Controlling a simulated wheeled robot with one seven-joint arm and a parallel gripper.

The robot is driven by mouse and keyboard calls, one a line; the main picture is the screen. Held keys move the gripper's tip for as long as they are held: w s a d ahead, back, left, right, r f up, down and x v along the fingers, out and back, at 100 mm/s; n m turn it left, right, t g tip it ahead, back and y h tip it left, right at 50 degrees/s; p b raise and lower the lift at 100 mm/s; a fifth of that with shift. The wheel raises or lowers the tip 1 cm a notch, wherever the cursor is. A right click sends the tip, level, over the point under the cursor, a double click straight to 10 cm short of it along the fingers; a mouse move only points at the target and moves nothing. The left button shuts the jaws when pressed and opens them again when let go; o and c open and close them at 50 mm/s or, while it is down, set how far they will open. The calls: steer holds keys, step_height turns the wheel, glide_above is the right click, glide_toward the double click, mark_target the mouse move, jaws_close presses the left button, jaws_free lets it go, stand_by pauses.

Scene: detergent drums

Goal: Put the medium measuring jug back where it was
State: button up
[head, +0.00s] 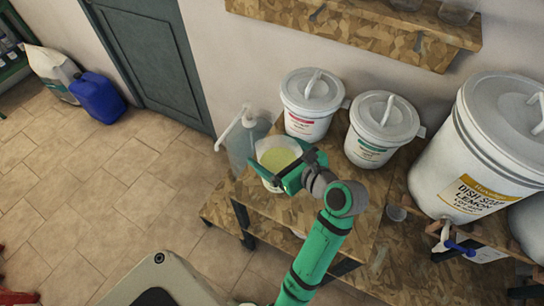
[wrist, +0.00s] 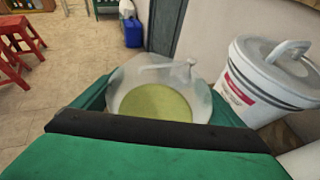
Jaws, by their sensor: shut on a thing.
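A pale, translucent jug (head: 272,147) holding yellow-green liquid is at the left end of the wooden bench (head: 300,212) in the head view. It also shows in the wrist view (wrist: 122,82), between green fingers. My gripper (head: 291,172) is shut on this jug, which looks about upright. I cannot tell whether its base touches the bench, as the gripper and arm hide part of it. Whether this is the medium jug is not clear from its size alone. Small clear vessels (head: 458,10) stand on the upper shelf (head: 350,30), cut off by the frame.
A grey translucent container with a white pipe-like part (head: 240,140) is just left of the jug. Two white lidded tubs (head: 308,125) stand behind it. A large dish soap drum (head: 475,160) with a tap is at right.

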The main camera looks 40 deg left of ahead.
mark_target(268, 155)
steer(key=shift+w+a+f, duration=0.1)
steer(key=shift+a+f, duration=0.35)
steer(key=shift+f, duration=1.7)
steer(key=o, duration=1.8)
steer(key=shift+f, duration=0.1)
steer(key=shift+r, duration=0.25)
steer(key=v, duration=1.2)
steer(key=shift+f, duration=0.15)
